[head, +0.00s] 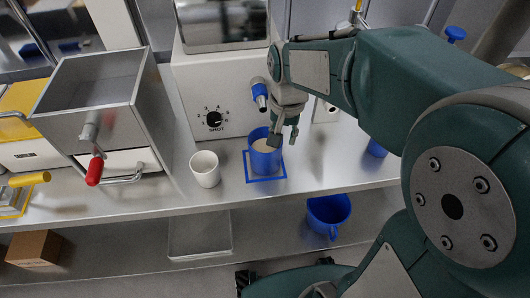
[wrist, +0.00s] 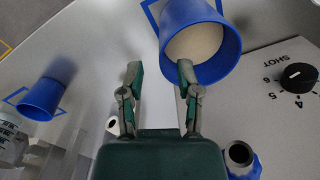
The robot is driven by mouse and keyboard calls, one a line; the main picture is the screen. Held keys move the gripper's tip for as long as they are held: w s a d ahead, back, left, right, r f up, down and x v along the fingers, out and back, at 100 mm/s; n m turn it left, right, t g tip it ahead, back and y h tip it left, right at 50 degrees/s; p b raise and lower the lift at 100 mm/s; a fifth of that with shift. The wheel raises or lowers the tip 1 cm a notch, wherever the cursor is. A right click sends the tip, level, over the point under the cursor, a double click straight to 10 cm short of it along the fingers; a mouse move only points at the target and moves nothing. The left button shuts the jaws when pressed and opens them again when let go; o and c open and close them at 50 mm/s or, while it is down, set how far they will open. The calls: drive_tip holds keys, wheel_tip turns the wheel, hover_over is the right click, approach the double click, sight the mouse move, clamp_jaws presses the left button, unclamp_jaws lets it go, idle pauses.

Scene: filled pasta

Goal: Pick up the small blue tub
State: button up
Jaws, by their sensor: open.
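A blue tub (head: 266,160) with pale contents stands upright inside a blue square outline on the metal counter. It also shows in the wrist view (wrist: 215,70), large, at the top. My gripper (head: 286,138) is open and empty, at the right side of this tub near its rim. In the wrist view my gripper (wrist: 159,72) has its right finger overlapping the tub's rim; I cannot tell whether they touch. A second blue tub (head: 377,148) is partly hidden behind my arm. A blue tub, seemingly this second one, shows in the wrist view (wrist: 42,98) at a blue outline.
A white cup (head: 205,169) stands left of the filled tub. A white machine with a SHOT dial (head: 213,119) and a blue-tipped nozzle (head: 260,95) stands behind. A metal hopper with a red handle (head: 95,171) is at left. A blue pail (head: 328,215) sits on the lower shelf.

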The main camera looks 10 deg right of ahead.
hover_over(278, 167)
drive_tip(key=f, duration=0.4)
drive_tip(key=shift+w+d+f, duration=0.1)
drive_tip(key=shift+w+f, duration=0.15)
drive_tip(key=shift+w, duration=0.1)
clamp_jaws()
drive_tip(key=shift+r, duration=0.2)
